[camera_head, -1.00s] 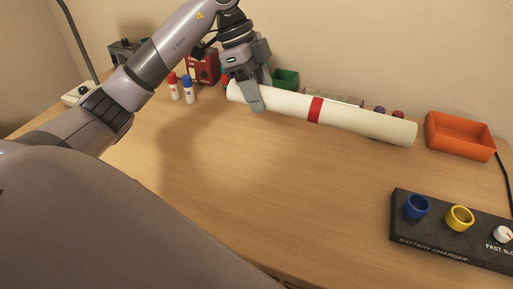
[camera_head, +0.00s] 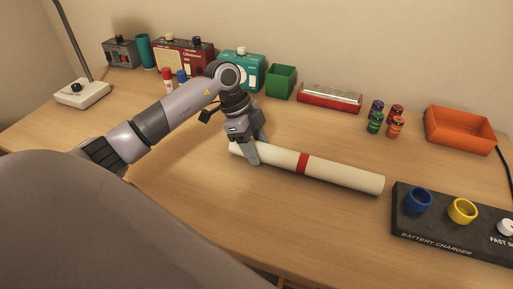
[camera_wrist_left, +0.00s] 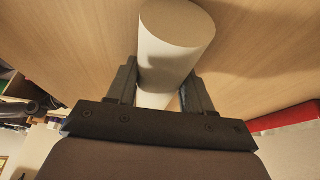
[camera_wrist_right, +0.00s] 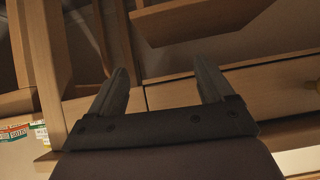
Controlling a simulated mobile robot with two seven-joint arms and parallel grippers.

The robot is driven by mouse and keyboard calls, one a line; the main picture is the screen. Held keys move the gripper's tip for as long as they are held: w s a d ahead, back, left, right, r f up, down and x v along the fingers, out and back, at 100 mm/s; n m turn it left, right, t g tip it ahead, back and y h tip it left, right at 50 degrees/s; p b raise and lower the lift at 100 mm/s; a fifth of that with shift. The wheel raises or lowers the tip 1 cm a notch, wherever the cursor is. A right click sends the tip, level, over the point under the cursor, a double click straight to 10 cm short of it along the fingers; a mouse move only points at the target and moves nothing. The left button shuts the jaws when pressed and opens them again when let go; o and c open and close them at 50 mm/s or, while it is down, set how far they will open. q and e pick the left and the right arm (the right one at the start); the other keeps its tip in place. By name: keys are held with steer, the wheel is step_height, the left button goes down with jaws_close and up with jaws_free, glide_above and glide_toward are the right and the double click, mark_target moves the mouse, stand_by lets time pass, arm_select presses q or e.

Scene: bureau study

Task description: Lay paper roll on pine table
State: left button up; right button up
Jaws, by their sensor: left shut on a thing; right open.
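The paper roll (camera_head: 340,174) is a long white tube with a red band, lying lengthwise at or just above the pine table (camera_head: 200,225). I cannot tell for sure whether its whole length touches the wood. My left gripper (camera_head: 254,156) is shut on the roll near its left end. In the left wrist view the roll (camera_wrist_left: 172,45) sits between the two fingers (camera_wrist_left: 160,88). My right gripper (camera_wrist_right: 167,85) is open and empty in the right wrist view, facing wooden drawer fronts; it is not seen in the head view.
A black battery charger (camera_head: 440,236) with blue and yellow cups stands near the roll's right end. An orange tray (camera_head: 460,132), small coloured jars (camera_head: 376,122), a red-and-white box (camera_head: 329,98) and a green bin (camera_head: 281,82) line the back. The table's front middle is clear.

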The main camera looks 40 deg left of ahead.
arm_select(q)
steer(key=o, duration=1.1)
steer(key=shift+o, duration=0.2)
steer(key=p+v, duration=0.1)
steer(key=v, duration=1)
steer(key=shift+r, duration=0.1)
steer(key=shift+s+a+r, duration=0.1)
steer(key=shift+a+r, duration=0.05)
steer(key=shift+r, duration=0.2)
